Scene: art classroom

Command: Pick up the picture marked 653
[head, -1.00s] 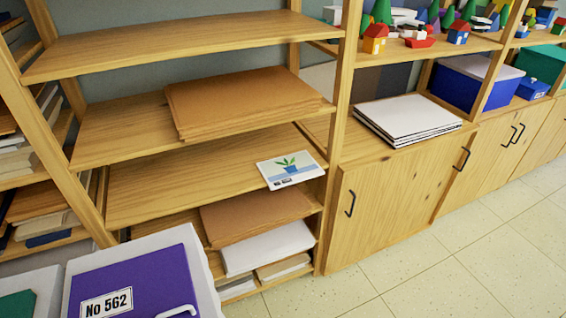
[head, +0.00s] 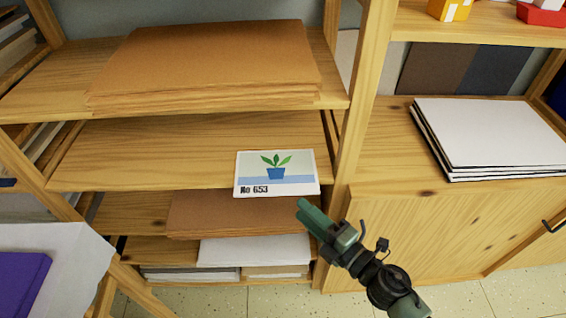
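The picture marked 653 (head: 276,172) shows a green plant in a blue pot, with "No 653" printed at its lower left. It lies on a wooden shelf (head: 150,150), near the right end, and its near edge reaches the shelf's front edge. My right gripper (head: 303,210) is just below and in front of the picture's lower right corner, apart from it as far as I can tell. Its fingers look close together, and I cannot tell whether they are open or shut. My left gripper is not in view.
A stack of brown boards (head: 210,60) fills the shelf above. Brown board (head: 230,213) and white paper (head: 255,250) lie on shelves below. A wooden post (head: 362,110) stands right of the picture. White boards (head: 490,130) lie on the cabinet. A white box (head: 55,245) is at lower left.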

